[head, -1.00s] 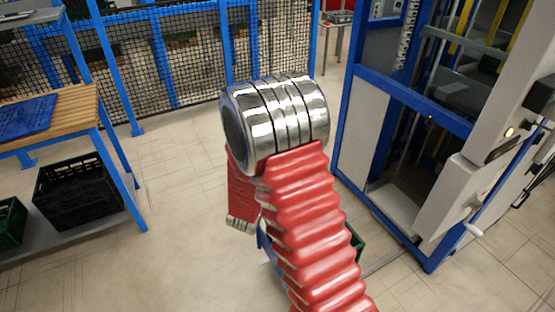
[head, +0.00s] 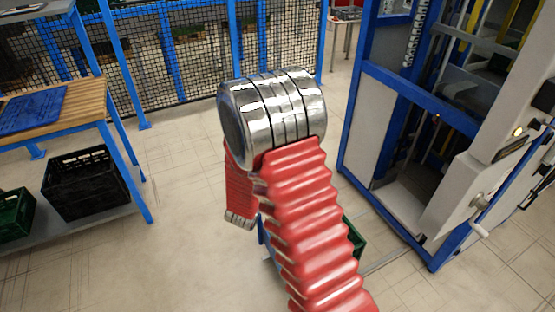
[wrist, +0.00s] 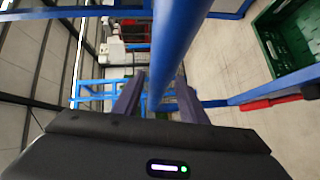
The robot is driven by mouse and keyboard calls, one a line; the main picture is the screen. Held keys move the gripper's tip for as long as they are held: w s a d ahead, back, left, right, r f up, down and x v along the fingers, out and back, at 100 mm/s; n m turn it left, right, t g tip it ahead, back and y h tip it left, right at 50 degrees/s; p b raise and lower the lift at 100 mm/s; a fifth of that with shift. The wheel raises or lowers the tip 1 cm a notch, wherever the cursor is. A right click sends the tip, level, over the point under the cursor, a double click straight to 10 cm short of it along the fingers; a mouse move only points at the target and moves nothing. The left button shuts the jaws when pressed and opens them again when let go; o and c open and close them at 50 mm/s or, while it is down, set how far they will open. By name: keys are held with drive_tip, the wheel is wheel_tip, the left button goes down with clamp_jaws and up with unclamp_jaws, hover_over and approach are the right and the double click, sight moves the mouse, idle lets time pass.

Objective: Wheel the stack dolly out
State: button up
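In the wrist view, the two dark fingers of my gripper (wrist: 158,98) stand apart, on either side of a blue tube (wrist: 175,45). The tube looks like part of the dolly's handle; narrow gaps seem to show beside it, and I cannot tell whether the fingers touch it. A green crate (wrist: 288,45) lies at the upper right of that view. In the head view, my red arm hides most of the dolly and my gripper. Only a bit of blue frame (head: 262,232) and a green crate's edge (head: 355,240) show beside the arm.
A blue-framed lift machine (head: 400,185) stands at the right. At the left is a wooden-topped bench (head: 85,102) with a black crate (head: 85,183) and a green crate (head: 15,215) underneath. A mesh fence (head: 230,55) runs along the back. The floor between is clear.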

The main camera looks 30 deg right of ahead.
drive_tip(key=shift+r, duration=0.1)
drive_tip(key=shift+s+a+r, duration=0.1)
drive_tip(key=shift+s+a, duration=0.35)
drive_tip(key=shift+a, duration=0.05)
drive_tip(key=v, duration=1.2)
drive_tip(key=shift+s, duration=0.2)
drive_tip(key=shift+a, duration=0.1)
